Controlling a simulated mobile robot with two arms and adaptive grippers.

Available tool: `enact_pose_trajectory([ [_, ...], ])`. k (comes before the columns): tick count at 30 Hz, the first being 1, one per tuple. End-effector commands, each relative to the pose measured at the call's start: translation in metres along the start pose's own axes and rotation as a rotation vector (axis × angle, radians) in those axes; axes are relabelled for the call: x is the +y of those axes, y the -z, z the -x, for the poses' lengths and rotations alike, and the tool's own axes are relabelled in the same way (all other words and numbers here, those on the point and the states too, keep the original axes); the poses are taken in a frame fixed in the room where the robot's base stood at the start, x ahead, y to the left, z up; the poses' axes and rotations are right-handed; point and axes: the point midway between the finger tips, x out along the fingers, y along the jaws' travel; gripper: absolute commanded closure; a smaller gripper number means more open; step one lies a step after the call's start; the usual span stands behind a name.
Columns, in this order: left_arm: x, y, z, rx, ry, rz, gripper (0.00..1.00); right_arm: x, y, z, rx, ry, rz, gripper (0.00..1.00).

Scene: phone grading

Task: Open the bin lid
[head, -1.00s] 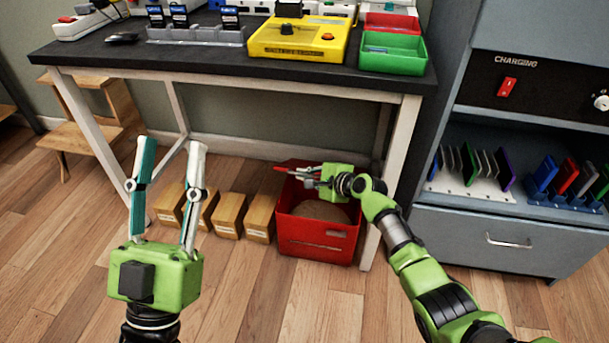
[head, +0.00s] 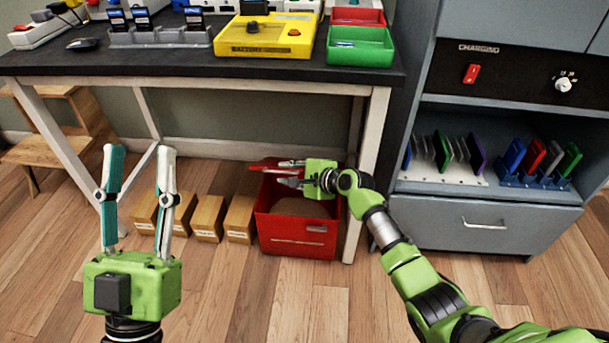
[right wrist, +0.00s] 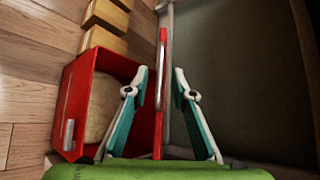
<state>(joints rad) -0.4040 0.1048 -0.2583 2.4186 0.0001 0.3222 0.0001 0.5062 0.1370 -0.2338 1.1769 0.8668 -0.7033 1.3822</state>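The red bin (head: 299,238) stands on the floor under the right end of the table. Its top is open, and a brown, rounded mass shows inside, also in the right wrist view (right wrist: 101,105). The red lid (right wrist: 159,118) stands raised at the bin's rear side, seen nearly edge-on in the right wrist view. My right gripper (head: 279,172) is over the bin's back; its fingers (right wrist: 160,80) are spread on either side of the lid, apparently not clamped on it. My left gripper (head: 139,152) is open and empty, left of the bin, pointing up in the head view.
The black tabletop (head: 190,68) is above, holding trays and a yellow device. A grey charging cabinet (head: 480,226) stands to the right. The front floor is clear.

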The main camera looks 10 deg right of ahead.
Motion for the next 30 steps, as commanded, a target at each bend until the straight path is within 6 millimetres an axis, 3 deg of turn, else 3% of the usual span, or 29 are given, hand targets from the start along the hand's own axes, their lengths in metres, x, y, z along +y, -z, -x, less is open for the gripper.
enact_pose_trajectory([
  [15, 0.000, 0.000, 0.000, 0.001, 0.000, 0.000, 0.60, 0.000, 0.001, 0.077, 0.002, 0.002, 0.001, 0.77],
  [21, 0.000, 0.000, 0.000, 0.001, 0.000, -0.001, 0.60, -0.001, 0.001, 0.089, 0.001, 0.002, -0.001, 0.77],
  [30, 0.000, 0.000, 0.000, 0.001, 0.000, -0.001, 0.60, -0.001, 0.001, 0.090, 0.001, 0.002, -0.001, 0.79],
])
